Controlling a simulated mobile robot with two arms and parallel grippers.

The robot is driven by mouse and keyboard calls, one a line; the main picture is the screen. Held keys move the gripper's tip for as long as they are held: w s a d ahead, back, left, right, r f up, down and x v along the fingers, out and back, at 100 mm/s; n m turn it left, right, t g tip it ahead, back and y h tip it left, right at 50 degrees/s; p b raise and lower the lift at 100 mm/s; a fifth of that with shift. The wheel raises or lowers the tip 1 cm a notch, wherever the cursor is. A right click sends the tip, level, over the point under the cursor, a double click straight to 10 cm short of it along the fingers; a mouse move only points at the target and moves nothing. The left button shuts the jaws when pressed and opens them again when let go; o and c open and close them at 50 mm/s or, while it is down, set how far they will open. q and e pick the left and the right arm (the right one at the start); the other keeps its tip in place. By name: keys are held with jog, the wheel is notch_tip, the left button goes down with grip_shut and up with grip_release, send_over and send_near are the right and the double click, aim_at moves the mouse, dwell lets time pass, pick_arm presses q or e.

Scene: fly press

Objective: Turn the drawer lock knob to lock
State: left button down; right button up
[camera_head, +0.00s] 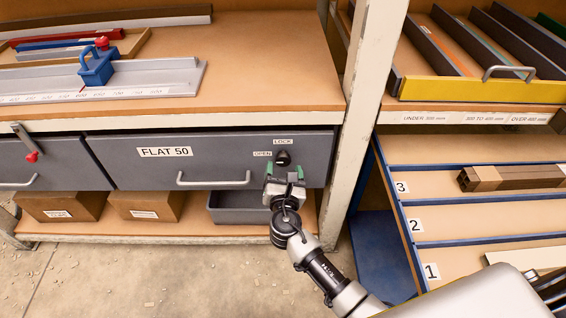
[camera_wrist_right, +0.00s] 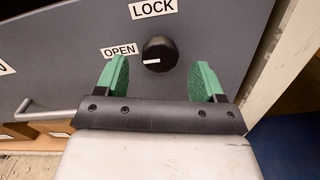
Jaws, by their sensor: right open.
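The black round lock knob (camera_head: 283,158) sits on the grey drawer front labelled FLAT 50 (camera_head: 215,153), near its right end. In the right wrist view the knob (camera_wrist_right: 160,54) shows a white mark on its left side, toward the OPEN label (camera_wrist_right: 120,50). The LOCK label (camera_wrist_right: 153,7) is above the knob. My right gripper (camera_head: 284,172) is just below and in front of the knob. Its green-padded fingers (camera_wrist_right: 160,80) are open, one to each side of the knob in the picture, and no contact shows. My left gripper is not in view.
A metal drawer handle (camera_head: 213,182) is left of my right gripper. A pale upright post (camera_head: 350,115) stands to the right. A grey bin (camera_head: 235,207) and cardboard boxes (camera_head: 147,205) sit on the shelf below. A blue-edged numbered rack (camera_head: 440,200) is at the right.

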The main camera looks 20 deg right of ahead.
aim_at(283, 163)
jog(key=shift+x, duration=1.85)
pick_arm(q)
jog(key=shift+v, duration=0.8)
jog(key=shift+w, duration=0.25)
